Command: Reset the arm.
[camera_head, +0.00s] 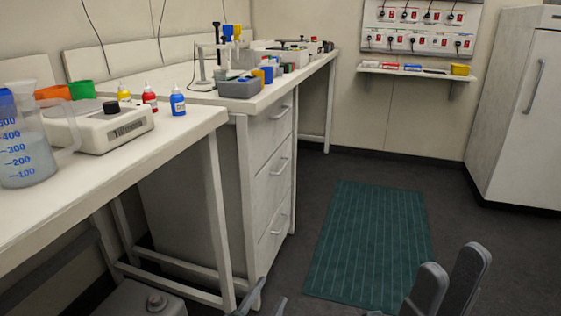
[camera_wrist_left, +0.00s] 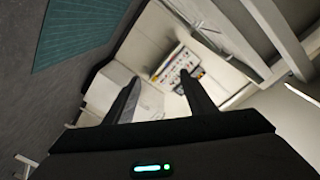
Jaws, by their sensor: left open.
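The task names only the arm. My left gripper (camera_head: 264,302) shows as dark fingertips at the bottom edge of the head view, below the near bench's leg. In the left wrist view my left gripper (camera_wrist_left: 160,76) has its two dark fingers well apart, with nothing between them. It is clear of the bench. Two grey rounded parts at the lower right of the head view look like my right gripper (camera_head: 451,275). They stand in front of the floor near the mat, and no held object shows. Most of both arms is out of the picture.
The near bench (camera_head: 120,175) carries a beaker (camera_head: 25,150), a scale-like device (camera_head: 105,128) and small bottles (camera_head: 178,102). A drawer cabinet (camera_head: 268,175) stands behind it. A green mat (camera_head: 370,245) lies on open floor. A white fridge (camera_head: 520,110) stands at right.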

